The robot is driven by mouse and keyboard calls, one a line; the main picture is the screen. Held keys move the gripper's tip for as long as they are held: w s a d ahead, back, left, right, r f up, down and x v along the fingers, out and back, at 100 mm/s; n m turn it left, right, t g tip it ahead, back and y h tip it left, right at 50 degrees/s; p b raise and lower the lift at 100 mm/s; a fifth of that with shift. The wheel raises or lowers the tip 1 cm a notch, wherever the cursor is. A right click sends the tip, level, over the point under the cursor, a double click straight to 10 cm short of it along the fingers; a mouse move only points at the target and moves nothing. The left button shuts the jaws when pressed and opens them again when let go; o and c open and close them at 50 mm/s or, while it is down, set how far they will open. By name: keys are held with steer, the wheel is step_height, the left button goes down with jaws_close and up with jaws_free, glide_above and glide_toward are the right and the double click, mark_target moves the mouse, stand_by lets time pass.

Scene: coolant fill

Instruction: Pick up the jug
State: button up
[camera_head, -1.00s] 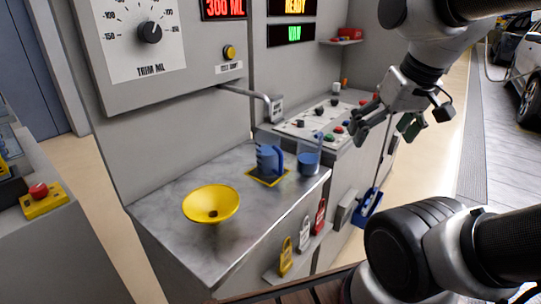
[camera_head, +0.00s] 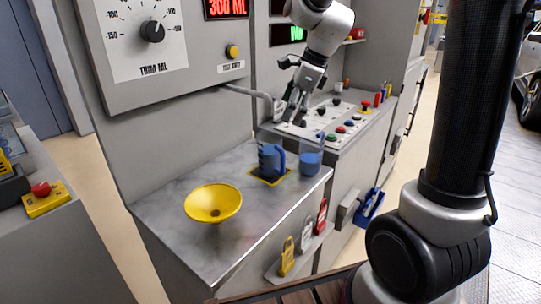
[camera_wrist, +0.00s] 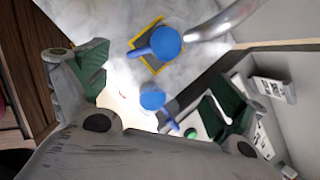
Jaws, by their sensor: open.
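A blue jug (camera_head: 266,160) with a handle stands upright on a yellow-edged dark pad (camera_head: 254,174) on the grey counter. The other blue jug shape (camera_wrist: 152,99) shows lower, between my fingers in the picture. My gripper (camera_head: 293,114) is open and empty, above and behind the jugs in the head view, apart from both. In the wrist view its fingers (camera_wrist: 155,88) are spread wide.
A yellow funnel (camera_head: 213,203) is at the counter's front left. A metal spout (camera_head: 250,92) reaches out above the counter. A button panel (camera_head: 335,122) lies behind the jugs. Padlocks (camera_head: 305,236) hang at the counter's front. The counter between funnel and pad is clear.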

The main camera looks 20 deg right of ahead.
mark_target(271, 136)
steer(key=w+a+f+m, duration=0.2)
steer(key=w, duration=0.1)
steer(key=shift+f+m, duration=0.3)
steer(key=shift+m, duration=0.1)
steer(key=x, duration=0.7)
steer(key=c, duration=2.1)
steer(key=shift+r, duration=0.1)
